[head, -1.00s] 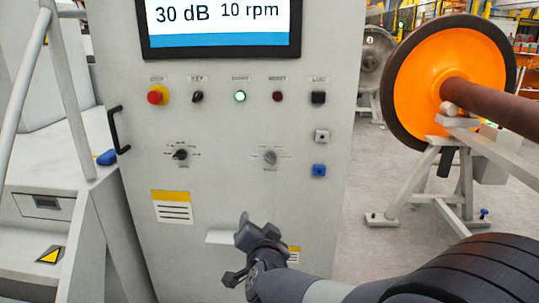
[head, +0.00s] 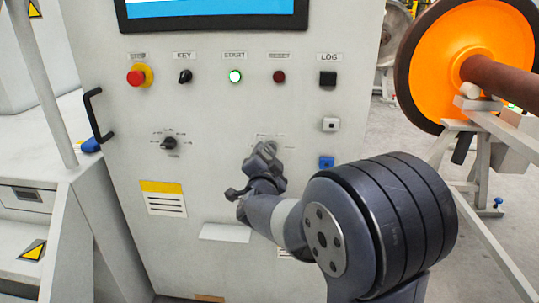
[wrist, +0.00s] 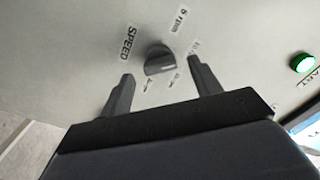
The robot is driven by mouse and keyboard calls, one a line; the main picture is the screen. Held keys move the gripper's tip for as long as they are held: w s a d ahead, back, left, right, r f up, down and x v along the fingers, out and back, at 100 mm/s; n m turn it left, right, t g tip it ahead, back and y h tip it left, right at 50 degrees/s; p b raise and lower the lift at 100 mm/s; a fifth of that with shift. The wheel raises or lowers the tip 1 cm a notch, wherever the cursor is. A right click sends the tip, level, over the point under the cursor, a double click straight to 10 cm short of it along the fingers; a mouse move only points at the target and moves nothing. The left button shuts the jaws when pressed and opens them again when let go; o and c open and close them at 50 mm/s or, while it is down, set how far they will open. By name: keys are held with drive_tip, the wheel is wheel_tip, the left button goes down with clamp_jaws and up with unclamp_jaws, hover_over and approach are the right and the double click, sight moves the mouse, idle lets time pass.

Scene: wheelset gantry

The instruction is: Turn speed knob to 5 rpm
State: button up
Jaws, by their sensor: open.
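The grey speed knob (wrist: 158,57) shows in the wrist view on the pale panel, with a SPEED label to its left and a "5 rpm" label above it. Other small labels around it are too blurred to read. My gripper (wrist: 162,72) is open, with one finger on each side of the knob's near edge. I cannot tell whether either finger touches it. In the head view my gripper (head: 263,157) is in front of the panel's right knob position and hides the knob.
The control panel (head: 215,200) carries another knob (head: 169,144) to the left, a red emergency button (head: 137,76), a lit green button (head: 235,76) and a blue button (head: 326,162). A black handle (head: 95,115) juts out at left. An orange wheel (head: 445,60) stands at right.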

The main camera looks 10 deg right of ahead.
sight(270, 150)
drive_tip(key=shift+x, duration=1.3)
drive_tip(key=shift+c, duration=0.3)
drive_tip(key=c, duration=0.9)
